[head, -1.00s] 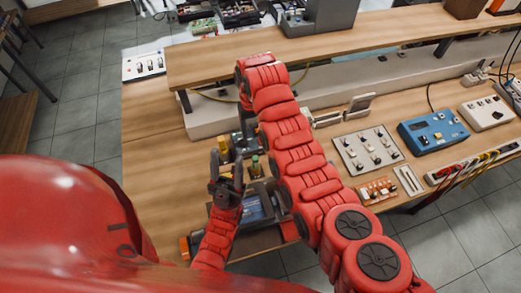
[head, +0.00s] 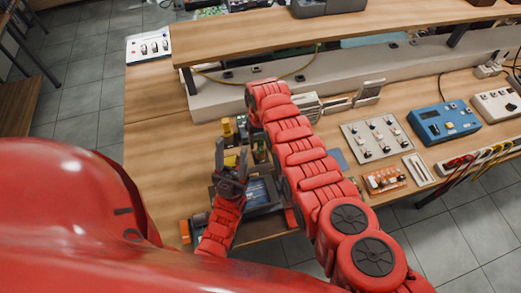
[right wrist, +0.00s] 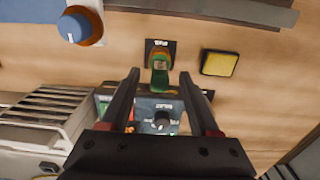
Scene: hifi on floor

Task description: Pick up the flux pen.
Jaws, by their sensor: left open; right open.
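In the right wrist view, a slim green item with a pale top (right wrist: 160,77), which looks like the flux pen, stands by a small dark labelled square. My right gripper (right wrist: 159,74) is open, with its fingertips either side of it in the picture; I cannot tell the depth between them. No contact shows. In the head view, my right arm hides most of that gripper and I cannot make out the pen clearly. My left gripper (head: 231,147) is open and empty above the near left of the bench.
In the right wrist view, a yellow block (right wrist: 220,63) lies right of the pen, a blue knob (right wrist: 74,27) is at upper left, and a grey vented case (right wrist: 45,115) is at left. In the head view, a raised shelf (head: 330,35) spans the back; bare wood (head: 155,125) lies left.

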